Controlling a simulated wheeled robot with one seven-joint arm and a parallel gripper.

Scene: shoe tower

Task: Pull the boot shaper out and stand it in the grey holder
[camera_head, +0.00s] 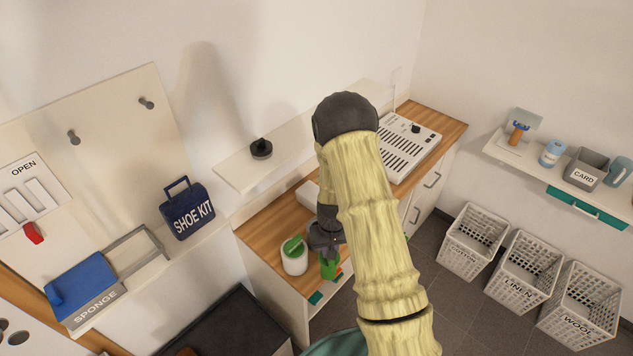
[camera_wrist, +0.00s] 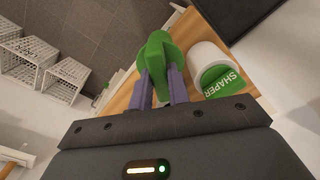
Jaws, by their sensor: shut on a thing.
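My gripper (camera_wrist: 158,82) is shut on a green, rounded piece, which I take to be the boot shaper (camera_wrist: 157,58). In the head view my gripper (camera_head: 326,240) points down by the counter edge, and the green shaper (camera_head: 329,268) shows below it. A pale, round holder (camera_head: 294,265) stands on the wooden counter just left of the gripper. In the wrist view the holder (camera_wrist: 207,54) has a green face lettered SHAPER. The shaper is beside the holder, not in it. My arm hides part of the counter. No boot is recognisable.
The wooden counter (camera_head: 268,222) runs along the wall, with a slotted white unit (camera_head: 408,146) at its far end. A shelf holds a blue SHOE KIT box (camera_head: 188,212) at left. Several white baskets (camera_head: 473,240) stand on the floor at right.

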